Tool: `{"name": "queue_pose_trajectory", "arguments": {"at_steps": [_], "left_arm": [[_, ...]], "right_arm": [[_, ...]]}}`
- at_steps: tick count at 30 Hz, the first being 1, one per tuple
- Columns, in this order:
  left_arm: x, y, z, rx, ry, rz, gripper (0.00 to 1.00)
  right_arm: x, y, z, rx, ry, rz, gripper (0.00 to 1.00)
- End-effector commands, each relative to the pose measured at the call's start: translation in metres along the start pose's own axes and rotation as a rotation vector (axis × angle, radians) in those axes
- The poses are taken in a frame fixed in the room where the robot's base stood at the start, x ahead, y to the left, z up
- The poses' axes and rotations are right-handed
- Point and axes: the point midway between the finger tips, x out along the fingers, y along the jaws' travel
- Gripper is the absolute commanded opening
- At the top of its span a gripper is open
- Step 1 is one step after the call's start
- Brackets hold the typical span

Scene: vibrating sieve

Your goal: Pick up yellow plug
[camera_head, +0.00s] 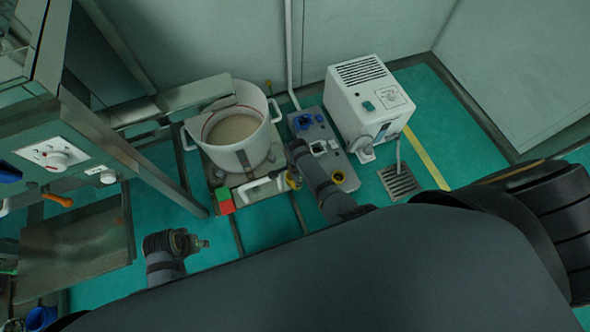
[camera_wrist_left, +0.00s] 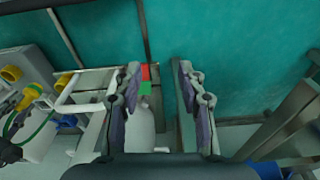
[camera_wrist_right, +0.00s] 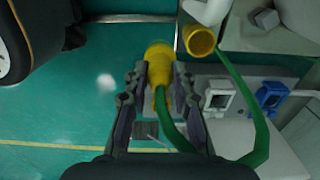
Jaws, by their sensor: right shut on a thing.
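The yellow plug (camera_wrist_right: 158,68), with a green cable running from it, is between the fingers of my right gripper (camera_wrist_right: 155,88) in the right wrist view. The gripper is shut on it. In the head view my right arm covers much of that spot, and I cannot tell whether the held plug shows there. A second yellow round fitting (camera_wrist_right: 200,42) is just right of the held plug, apart from it. My left gripper (camera_wrist_left: 158,76) is open and empty; in the head view it is at the lower left (camera_head: 197,244), apart from everything.
A white bucket (camera_head: 240,150) of sand-coloured material stands left of my right arm. A grey panel (camera_head: 316,128) with a blue socket (camera_head: 302,121) and a white machine (camera_head: 368,100) stand at the back. A red and green block (camera_head: 224,201) is near the bucket.

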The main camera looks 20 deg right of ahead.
Motion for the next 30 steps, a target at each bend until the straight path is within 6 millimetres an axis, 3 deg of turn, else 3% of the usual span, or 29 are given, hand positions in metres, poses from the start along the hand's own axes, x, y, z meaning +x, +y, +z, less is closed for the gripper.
{"name": "queue_pose_trajectory", "arguments": {"at_steps": [5, 12, 21, 30], "left_arm": [[0.048, -0.013, 0.014, -0.007, 0.004, -0.024, 0.40], [0.105, -0.029, 0.053, -0.007, 0.018, -0.054, 0.40], [0.126, -0.035, 0.091, -0.004, 0.018, -0.064, 0.40], [0.130, -0.036, 0.096, -0.003, 0.018, -0.065, 0.40]], "right_arm": [[-0.012, 0.015, 0.002, 0.000, 0.000, 0.002, 0.00], [-0.020, 0.035, 0.005, 0.000, 0.000, 0.002, 0.00], [-0.026, 0.053, 0.007, 0.000, 0.000, 0.000, 0.00], [-0.025, 0.056, 0.007, 0.000, 0.000, 0.000, 0.00]]}}
